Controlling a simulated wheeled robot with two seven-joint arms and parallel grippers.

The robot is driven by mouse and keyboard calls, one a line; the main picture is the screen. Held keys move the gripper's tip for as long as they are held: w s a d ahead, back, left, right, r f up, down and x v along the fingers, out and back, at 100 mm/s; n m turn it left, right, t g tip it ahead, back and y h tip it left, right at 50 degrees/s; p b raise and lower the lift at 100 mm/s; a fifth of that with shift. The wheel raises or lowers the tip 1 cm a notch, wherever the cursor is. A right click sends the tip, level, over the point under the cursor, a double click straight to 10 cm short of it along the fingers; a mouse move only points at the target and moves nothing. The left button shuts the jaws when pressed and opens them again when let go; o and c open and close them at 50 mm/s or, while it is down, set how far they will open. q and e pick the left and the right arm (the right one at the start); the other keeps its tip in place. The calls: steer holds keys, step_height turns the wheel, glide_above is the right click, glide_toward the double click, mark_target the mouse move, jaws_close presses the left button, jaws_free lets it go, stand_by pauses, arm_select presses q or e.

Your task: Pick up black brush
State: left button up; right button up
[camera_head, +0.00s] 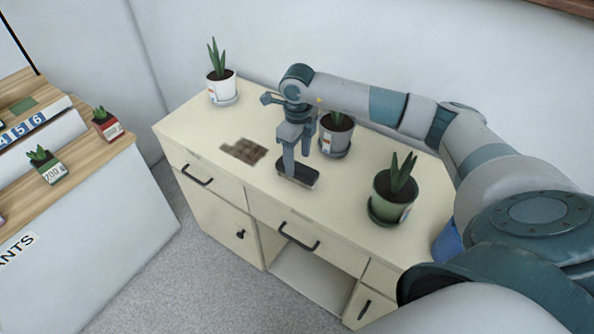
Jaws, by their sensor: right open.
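The black brush (298,174) lies on the top of the cream cabinet (200,128), near its front edge. My right gripper (296,168) points down directly over the brush, with its fingertips at or just above it. The fingers hide part of the brush, and I cannot tell whether they touch it. The right gripper is open. My left gripper is not in view.
A brown dirt patch (244,151) lies left of the brush. Potted plants stand at the back left (222,86), behind the gripper (335,137) and at the right (392,195). A blue object (447,242) is partly hidden by my arm. A plant stand (90,160) is at the left.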

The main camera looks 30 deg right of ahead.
mark_target(297, 166)
steer(key=shift+a+f+p, duration=0.1)
steer(key=shift+f+p, duration=0.25)
step_height(297, 166, down, 2)
steer(key=shift+f+p, duration=0.1)
steer(key=shift+p, duration=0.4)
steer(key=shift+f, duration=0.6)
steer(key=c, duration=1.2)
